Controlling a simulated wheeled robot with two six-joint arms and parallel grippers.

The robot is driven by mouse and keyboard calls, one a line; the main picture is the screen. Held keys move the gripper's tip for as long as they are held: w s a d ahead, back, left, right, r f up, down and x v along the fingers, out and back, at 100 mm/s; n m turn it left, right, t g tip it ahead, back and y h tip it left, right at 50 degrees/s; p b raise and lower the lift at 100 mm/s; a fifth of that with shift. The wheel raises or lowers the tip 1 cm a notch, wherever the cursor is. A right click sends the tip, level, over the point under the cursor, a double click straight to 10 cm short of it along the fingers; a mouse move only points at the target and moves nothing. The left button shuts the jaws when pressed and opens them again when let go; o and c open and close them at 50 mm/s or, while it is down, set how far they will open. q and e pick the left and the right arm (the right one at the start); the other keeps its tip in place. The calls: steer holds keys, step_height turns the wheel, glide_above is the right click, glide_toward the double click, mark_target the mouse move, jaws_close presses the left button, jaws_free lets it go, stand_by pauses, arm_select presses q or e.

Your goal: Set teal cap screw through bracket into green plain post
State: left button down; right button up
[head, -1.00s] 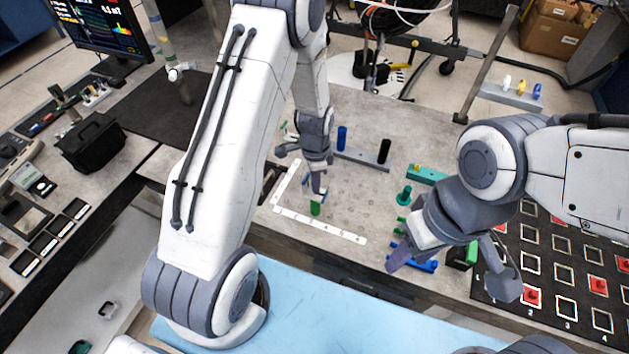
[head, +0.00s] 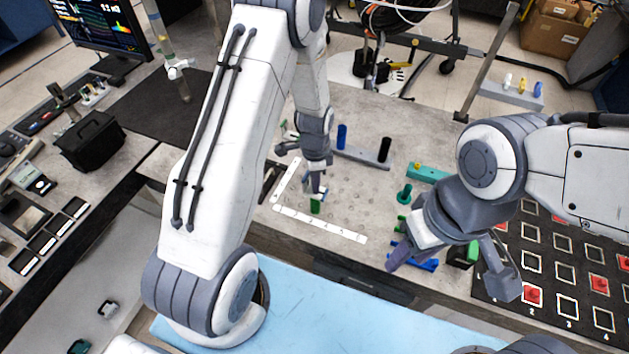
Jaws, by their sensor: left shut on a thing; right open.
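A green post (head: 316,206) stands upright on the grey table beside the white ruled strip, directly under my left gripper (head: 317,189). The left gripper is shut on a small pale and bluish piece just above the post. It looks like the bracket, but the fingers hide most of it; I cannot tell if it touches the post.
A grey bar with blue and black posts (head: 384,151) lies behind the green post. A teal plate (head: 427,174) is behind the screw. Blue parts (head: 424,264) and a black-green block (head: 462,254) lie near my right gripper. A black grid board (head: 565,262) fills the right.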

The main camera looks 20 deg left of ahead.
arm_select(q)
steer(key=m, duration=0.4)
steer(key=c, duration=0.7)
jaws_free()
step_height(320, 180, up, 10)
steer(key=shift+r+b, duration=0.2)
steer(key=shift+b, duration=1.05)
steer(key=s+d+r+n+b, duration=0.2)
steer(key=s+d+r+n, duration=0.3)
steer(key=s+d, duration=0.7)
steer(key=s+n, duration=0.1)
steer(key=s, duration=0.3)
steer(key=s+d+r+n+b, duration=0.1)
steer(key=s, duration=0.2)
steer(key=s+d+r+n+h, duration=0.1)
steer(key=s+n, duration=0.1)
steer(key=s, duration=0.2)
steer(key=shift+s+r+b, duration=0.1)
steer(key=shift+s+b, duration=0.2)
steer(key=shift+s, duration=0.05)
